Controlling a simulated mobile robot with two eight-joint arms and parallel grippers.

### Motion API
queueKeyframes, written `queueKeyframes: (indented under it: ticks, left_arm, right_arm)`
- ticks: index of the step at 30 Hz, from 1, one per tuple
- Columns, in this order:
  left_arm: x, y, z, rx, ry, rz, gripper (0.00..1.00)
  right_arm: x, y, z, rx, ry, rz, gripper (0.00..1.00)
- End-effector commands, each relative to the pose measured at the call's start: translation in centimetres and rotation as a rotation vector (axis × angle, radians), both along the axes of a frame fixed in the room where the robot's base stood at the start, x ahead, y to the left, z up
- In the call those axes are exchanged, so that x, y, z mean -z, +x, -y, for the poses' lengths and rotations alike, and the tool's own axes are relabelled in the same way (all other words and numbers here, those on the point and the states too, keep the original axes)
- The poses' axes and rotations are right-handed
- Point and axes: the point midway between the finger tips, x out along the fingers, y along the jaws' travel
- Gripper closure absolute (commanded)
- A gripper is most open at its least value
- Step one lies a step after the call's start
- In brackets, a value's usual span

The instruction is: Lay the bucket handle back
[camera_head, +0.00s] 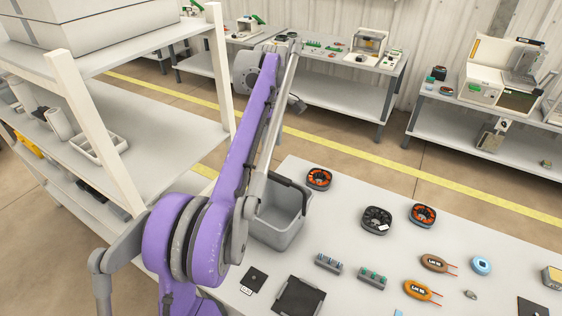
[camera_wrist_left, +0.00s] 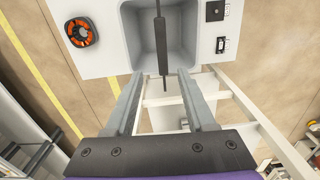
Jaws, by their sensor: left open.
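The grey bucket (camera_head: 277,228) stands at the table's left edge, partly hidden by my left arm. Its handle, with a black grip (camera_head: 291,182), shows over the bucket's far side. In the left wrist view the bucket (camera_wrist_left: 190,48) is at the top, and the black grip (camera_wrist_left: 160,48) runs up and down across its opening. My left gripper (camera_wrist_left: 156,80) is open. Its fingers lie left and right of the handle line, with a gap on each side; whether the handle is at their depth I cannot tell. I cannot make out the left fingertips in the head view. My right gripper is out of view.
The white table (camera_head: 335,228) holds red-and-black spools (camera_head: 319,179), a black spool (camera_head: 377,220), small terminal blocks (camera_head: 328,263), orange coils (camera_head: 423,290) and a black tray (camera_head: 299,297). A white shelf rack (camera_head: 170,140) stands close on the left.

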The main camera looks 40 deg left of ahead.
Motion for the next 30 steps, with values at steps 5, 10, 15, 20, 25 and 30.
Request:
queueKeyframes:
  ticks: [5, 10, 15, 20, 25, 30]
  left_arm:
    - [2.9, -0.1, 0.1, 0.002, 0.000, -0.001, 0.45]
    - [6.2, 0.0, 0.1, 0.003, 0.000, 0.000, 0.45]
    - [8.8, 0.0, 0.1, 0.004, 0.000, 0.001, 0.45]
    - [10.1, 0.0, 0.1, 0.004, 0.000, 0.001, 0.45]
    - [10.4, 0.0, 0.1, 0.004, 0.000, 0.001, 0.45]
    - [10.4, 0.0, 0.1, 0.004, 0.000, 0.001, 0.47]
  right_arm:
    - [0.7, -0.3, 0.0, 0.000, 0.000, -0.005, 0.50]
    - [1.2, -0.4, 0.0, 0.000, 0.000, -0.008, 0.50]
    - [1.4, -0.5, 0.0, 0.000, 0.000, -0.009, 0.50]
    - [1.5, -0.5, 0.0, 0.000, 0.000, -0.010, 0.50]
    - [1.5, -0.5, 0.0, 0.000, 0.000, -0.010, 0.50]
    - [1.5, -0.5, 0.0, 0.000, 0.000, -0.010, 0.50]
